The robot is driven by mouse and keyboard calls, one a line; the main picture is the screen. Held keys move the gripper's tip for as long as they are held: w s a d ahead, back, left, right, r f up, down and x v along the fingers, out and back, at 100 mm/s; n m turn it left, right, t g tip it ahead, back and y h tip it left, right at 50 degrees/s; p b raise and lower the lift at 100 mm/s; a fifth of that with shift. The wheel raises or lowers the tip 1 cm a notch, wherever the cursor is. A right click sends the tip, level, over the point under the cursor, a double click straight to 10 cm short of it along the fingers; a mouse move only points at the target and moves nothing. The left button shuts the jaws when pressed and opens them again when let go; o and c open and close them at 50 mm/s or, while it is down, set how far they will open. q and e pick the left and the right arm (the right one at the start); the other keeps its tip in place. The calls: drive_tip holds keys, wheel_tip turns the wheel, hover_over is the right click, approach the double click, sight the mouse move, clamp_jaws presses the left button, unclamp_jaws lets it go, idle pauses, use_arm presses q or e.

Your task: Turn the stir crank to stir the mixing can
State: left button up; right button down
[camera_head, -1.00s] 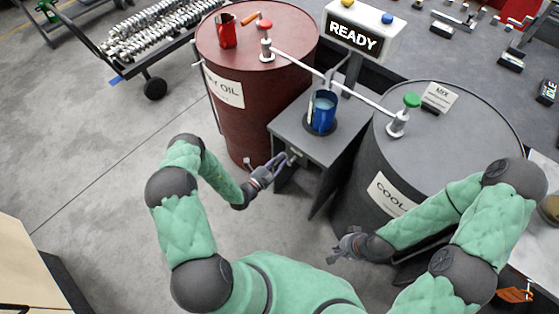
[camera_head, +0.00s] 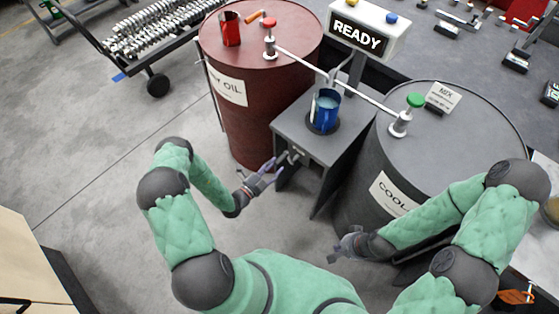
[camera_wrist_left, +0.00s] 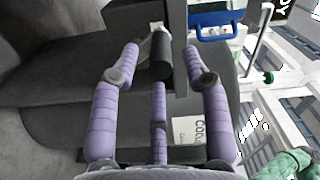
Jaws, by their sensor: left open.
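The blue mixing can (camera_head: 324,108) stands upright on a round dark plate on the grey stand between two barrels. The stir crank (camera_head: 293,155) is on the stand's front side, small in the head view. In the left wrist view its black handle (camera_wrist_left: 162,58) lies between the spread purple fingers of my left gripper (camera_wrist_left: 162,80). My left gripper (camera_head: 270,172) is open, just left of the crank; I cannot tell whether any finger touches the handle. My right gripper (camera_head: 352,243) is low in front of the grey barrel, apart from the crank; its fingers are too small to read.
The red oil barrel (camera_head: 258,100) stands left of the stand, the grey coolant barrel (camera_head: 450,135) to the right. A pipe with red (camera_head: 269,23) and green (camera_head: 415,99) knobs runs above the can. A sign (camera_head: 358,42) reads READY.

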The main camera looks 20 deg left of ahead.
use_arm(q)
drive_tip(key=v, duration=0.7)
idle(0.4)
